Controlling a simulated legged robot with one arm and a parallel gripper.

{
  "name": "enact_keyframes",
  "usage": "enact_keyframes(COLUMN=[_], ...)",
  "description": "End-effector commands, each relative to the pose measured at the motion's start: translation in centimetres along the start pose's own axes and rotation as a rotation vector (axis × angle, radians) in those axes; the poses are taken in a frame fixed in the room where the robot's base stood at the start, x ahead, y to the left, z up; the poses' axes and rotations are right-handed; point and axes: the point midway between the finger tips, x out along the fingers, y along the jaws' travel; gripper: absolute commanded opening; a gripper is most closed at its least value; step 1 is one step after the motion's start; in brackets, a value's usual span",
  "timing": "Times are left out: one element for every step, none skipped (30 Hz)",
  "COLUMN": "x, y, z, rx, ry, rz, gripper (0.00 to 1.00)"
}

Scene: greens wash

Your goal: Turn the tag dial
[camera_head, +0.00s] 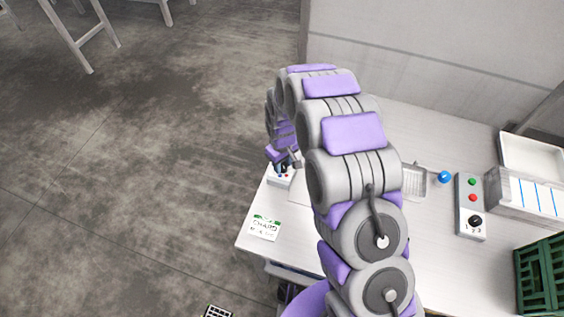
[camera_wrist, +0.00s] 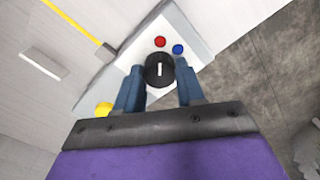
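A black dial (camera_wrist: 159,70) with a white pointer line sits on a small white box (camera_wrist: 192,28), beside a red button (camera_wrist: 160,42) and a blue button (camera_wrist: 178,49). In the head view this box (camera_head: 279,180) stands near the table's left edge, its dial mostly hidden by my gripper. My gripper (camera_wrist: 159,66) is open, its two blue fingers on either side of the dial. I cannot tell whether they touch it. My gripper (camera_head: 285,165) is right over the box in the head view. A card reading CHARD (camera_head: 264,228) lies in front of the box.
A second white box (camera_head: 471,225) at right has green and red buttons and a black dial numbered 1 2 3. A blue knob (camera_head: 445,177), white tray (camera_head: 532,156) and green crate (camera_head: 542,275) are also at right. My arm hides the table's middle.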

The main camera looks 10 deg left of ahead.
Motion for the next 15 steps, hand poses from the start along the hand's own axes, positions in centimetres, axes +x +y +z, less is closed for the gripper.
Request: enact_keyframes(x=[0.11, 0.11, 0.09, 0.08, 0.07, 0.06, 0.05, 0.05, 0.04, 0.04, 0.03, 0.02, 0.02, 0.0, -0.08], y=[-0.09, -0.08, -0.06, -0.05, -0.03, -0.01, 0.0, 0.01, 0.03, 0.03, 0.04, 0.05, 0.05, 0.06, 0.06], z=[0.13, 0.12, 0.11, 0.09, 0.07, 0.06, 0.05, 0.05, 0.04, 0.04, 0.03, 0.03, 0.03, 0.03, 0.02], rx=[-0.001, 0.0, 0.0, 0.0, 0.0, 0.0, 0.0, 0.0, 0.0, 0.0, 0.0, 0.0, 0.0, 0.0, 0.0], ry=[-0.004, -0.004, -0.003, -0.003, -0.002, -0.002, -0.002, -0.001, -0.001, -0.001, -0.001, 0.0, 0.0, 0.0, 0.0], rz=[-0.002, -0.002, -0.002, -0.001, -0.001, -0.001, -0.001, -0.001, -0.001, -0.001, -0.001, -0.001, 0.0, 0.0, 0.0], gripper=[0.42, 0.45, 0.49, 0.52, 0.55, 0.59, 0.61, 0.63, 0.63, 0.63, 0.63, 0.63, 0.63, 0.63, 0.63])
